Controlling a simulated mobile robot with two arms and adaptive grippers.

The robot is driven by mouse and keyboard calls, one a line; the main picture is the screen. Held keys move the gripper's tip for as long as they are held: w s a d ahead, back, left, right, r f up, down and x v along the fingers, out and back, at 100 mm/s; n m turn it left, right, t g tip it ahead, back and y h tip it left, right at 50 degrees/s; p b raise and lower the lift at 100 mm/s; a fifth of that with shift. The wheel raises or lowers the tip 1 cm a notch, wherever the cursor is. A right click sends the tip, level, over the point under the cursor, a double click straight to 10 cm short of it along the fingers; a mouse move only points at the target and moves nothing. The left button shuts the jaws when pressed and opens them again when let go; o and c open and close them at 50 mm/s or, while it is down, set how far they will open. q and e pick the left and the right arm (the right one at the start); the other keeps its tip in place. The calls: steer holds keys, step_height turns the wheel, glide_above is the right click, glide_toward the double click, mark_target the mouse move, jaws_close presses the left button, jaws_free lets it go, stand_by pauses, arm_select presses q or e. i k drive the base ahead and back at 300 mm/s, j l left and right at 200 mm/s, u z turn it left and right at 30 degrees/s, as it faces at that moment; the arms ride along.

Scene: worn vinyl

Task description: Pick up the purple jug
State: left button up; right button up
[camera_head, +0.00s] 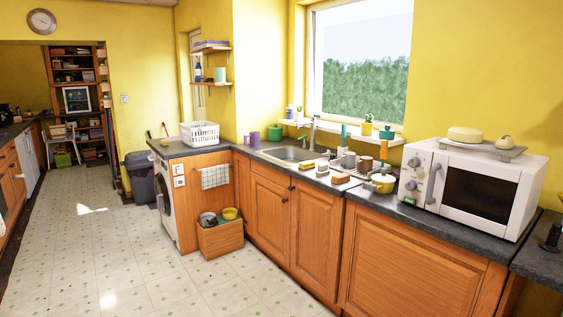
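A purple jug (254,139) stands on the dark counter at the back left corner of the sink (292,153), close to the yellow wall. It is small in the view, with what looks like a handle on its left side. A green container (275,132) stands just to its right. Neither of my grippers shows in this view.
A white basket (199,133) stands on the counter left of the jug. Dishes, sponges and a yellow pot (382,181) crowd the counter right of the sink. A wooden crate (221,238) with bowls sits on the floor before the cabinets. The tiled floor (120,250) is clear.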

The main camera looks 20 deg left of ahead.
mark_target(255, 136)
steer(key=i+j, duration=0.3)
steer(key=i, duration=0.15)
steer(key=i+j+u, duration=0.1)
steer(key=i+j, duration=0.45)
steer(key=i, duration=0.3)
steer(key=i+j+u, duration=0.1)
steer(key=i+j, duration=0.15)
steer(key=i, duration=0.2)
steer(key=i+j, duration=0.2)
steer(key=i, duration=0.25)
steer(key=i+j+u, duration=0.1)
steer(key=i+j, duration=0.15)
steer(key=i, duration=0.2)
steer(key=i+j+z, duration=0.2)
steer(key=i+j, duration=0.4)
steer(key=i+j+z, duration=0.25)
steer(key=i+j, duration=0.3)
steer(key=j, duration=0.1)
